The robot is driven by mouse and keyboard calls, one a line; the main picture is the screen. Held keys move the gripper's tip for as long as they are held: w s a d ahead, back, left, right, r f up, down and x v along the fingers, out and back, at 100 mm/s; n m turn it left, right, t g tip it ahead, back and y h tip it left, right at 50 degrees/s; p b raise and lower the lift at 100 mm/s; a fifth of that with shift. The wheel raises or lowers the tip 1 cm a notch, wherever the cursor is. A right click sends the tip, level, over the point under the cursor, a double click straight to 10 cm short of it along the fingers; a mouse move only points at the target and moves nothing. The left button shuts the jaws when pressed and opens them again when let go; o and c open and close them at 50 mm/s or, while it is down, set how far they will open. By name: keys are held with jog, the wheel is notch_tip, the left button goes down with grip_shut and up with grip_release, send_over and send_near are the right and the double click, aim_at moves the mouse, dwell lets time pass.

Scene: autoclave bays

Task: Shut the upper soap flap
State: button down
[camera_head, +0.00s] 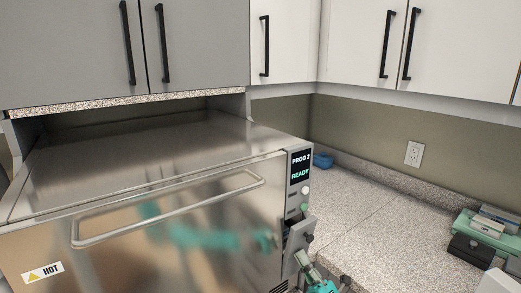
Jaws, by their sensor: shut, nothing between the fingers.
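The steel autoclave (170,160) fills the left and middle of the view. On its right front strip, below the round buttons, a small grey soap flap (297,227) stands tilted out, with a dark gap beside it. My gripper (302,260) is at the lower right of this strip, just below and in front of the flap. Its grey fingers are shut with nothing between them, and its teal body runs off the bottom edge. My gripper covers part of the strip, so I cannot tell whether it touches the flap. A lower flap cannot be made out.
The autoclave's bar handle (170,207) sticks out across its door, beside a HOT label (43,272). A speckled counter (365,210) lies to the right, mostly clear. Cabinets (200,45) hang above.

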jog(key=shift+w+a+r, duration=0.1)
jog(key=shift+w+a, duration=0.1)
jog(key=shift+w, duration=0.1)
jog(key=s+d, duration=0.4)
jog(key=s, duration=0.2)
jog(key=shift+d, duration=0.2)
dwell(1.1)
jog(key=s+d+f+m+t+h, duration=0.1)
jog(key=s+f+m+h, duration=0.3)
jog(key=s, duration=0.4)
jog(key=s+d+f+m+t+h, duration=0.2)
jog(key=s+f+m+h, duration=0.1)
jog(key=s+f+m, duration=0.4)
jog(key=s+m+g+h, duration=0.8)
jog(key=s+m, duration=0.6)
jog(key=s, duration=1.9)
jog(key=shift+s+f+g, duration=0.35)
jog(key=shift+f+g, duration=0.05)
